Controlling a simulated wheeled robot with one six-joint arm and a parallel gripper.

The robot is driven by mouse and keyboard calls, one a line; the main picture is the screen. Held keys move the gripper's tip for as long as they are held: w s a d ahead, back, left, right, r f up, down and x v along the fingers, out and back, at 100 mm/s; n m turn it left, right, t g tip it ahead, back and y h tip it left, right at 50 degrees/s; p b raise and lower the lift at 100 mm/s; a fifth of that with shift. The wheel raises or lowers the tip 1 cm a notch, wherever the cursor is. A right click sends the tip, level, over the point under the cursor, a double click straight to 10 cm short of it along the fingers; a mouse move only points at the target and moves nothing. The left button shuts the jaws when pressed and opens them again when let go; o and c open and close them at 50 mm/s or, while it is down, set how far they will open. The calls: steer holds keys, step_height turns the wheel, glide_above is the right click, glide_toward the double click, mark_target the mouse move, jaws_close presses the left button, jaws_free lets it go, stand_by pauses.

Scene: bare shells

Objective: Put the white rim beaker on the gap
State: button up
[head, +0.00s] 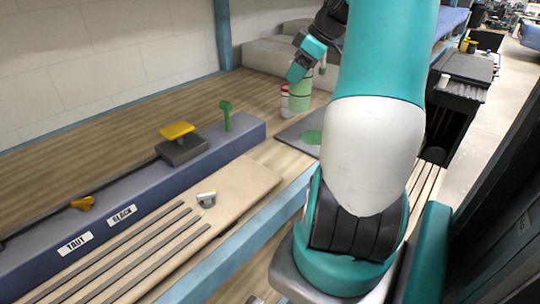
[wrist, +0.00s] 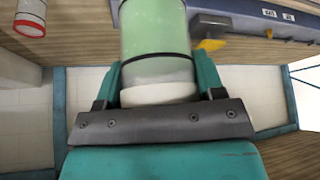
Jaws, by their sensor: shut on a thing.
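The white rim beaker is a pale green, see-through cylinder (head: 300,95) with a white rim; it stands upright at the back of the wooden bench. In the wrist view its green body (wrist: 154,30) points away from me and its white end (wrist: 158,94) sits between my fingers. My gripper (head: 303,66) reaches down on it from above and is shut on it. It also shows in the wrist view (wrist: 158,85), one finger on each side of the beaker. Whether the beaker's base touches the bench is unclear. I cannot make out which place is the gap.
A small white jar with a red band (head: 285,101) stands just left of the beaker; it also shows in the wrist view (wrist: 30,17). A grey mat with a green disc (head: 311,137) lies in front. A blue ledge (head: 110,208) carries a yellow-topped block (head: 180,143) and a green lever (head: 226,115).

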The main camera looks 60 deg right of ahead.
steer(key=shift+w+f, duration=0.25)
steer(key=shift+f, duration=0.05)
step_height(320, 180, down, 19)
steer(key=p, duration=0.4)
steer(key=shift+f, duration=0.2)
steer(key=o, duration=1.3)
steer(key=shift+f, duration=0.1)
